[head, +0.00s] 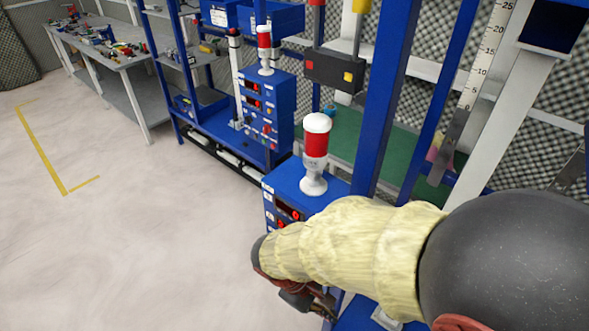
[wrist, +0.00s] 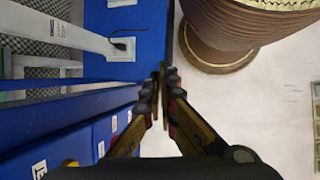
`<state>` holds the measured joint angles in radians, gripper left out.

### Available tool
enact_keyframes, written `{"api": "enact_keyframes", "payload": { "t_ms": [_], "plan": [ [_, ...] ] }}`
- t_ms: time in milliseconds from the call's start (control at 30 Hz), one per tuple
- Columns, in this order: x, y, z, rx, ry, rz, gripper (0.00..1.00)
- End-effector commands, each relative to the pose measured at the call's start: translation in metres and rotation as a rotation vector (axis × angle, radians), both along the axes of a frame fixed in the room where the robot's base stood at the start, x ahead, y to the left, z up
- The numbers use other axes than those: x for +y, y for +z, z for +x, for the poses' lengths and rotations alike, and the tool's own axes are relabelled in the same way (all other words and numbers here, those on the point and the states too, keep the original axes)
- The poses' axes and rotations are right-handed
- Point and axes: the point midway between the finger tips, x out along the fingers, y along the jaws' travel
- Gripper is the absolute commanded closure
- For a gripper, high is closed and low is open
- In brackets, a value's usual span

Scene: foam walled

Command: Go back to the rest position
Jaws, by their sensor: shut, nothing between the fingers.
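My gripper (head: 312,298) is at the lower middle of the head view, partly hidden under my yellow-sleeved arm. In the wrist view my gripper (wrist: 161,85) points away from the camera, with its two fingers meeting at the tips. It is shut and holds nothing. It hangs beside the edge of a blue bench frame (wrist: 90,100), with pale floor on the other side.
A blue control box (head: 283,185) with a red and white lamp (head: 316,150) stands just behind my arm. Blue posts (head: 388,90) rise close by at the right. A grey workbench (head: 125,65) stands at the far left. The floor (head: 130,240) at left is clear.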

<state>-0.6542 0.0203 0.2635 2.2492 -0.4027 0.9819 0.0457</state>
Motion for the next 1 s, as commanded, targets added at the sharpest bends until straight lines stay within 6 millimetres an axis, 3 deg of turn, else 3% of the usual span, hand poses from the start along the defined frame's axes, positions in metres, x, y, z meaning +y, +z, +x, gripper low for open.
{"api": "enact_keyframes", "payload": {
  "t_ms": [367, 733, 833, 1000],
  "plan": [
    [-0.021, 0.100, -0.011, -0.255, -0.437, 0.427, 1.00],
    [-0.084, 0.197, -0.019, -0.617, -0.699, 0.627, 1.00],
    [-0.099, 0.212, -0.021, -0.685, -0.738, 0.634, 1.00],
    [-0.110, 0.214, -0.021, -0.707, -0.771, 0.625, 1.00]
  ]
}}
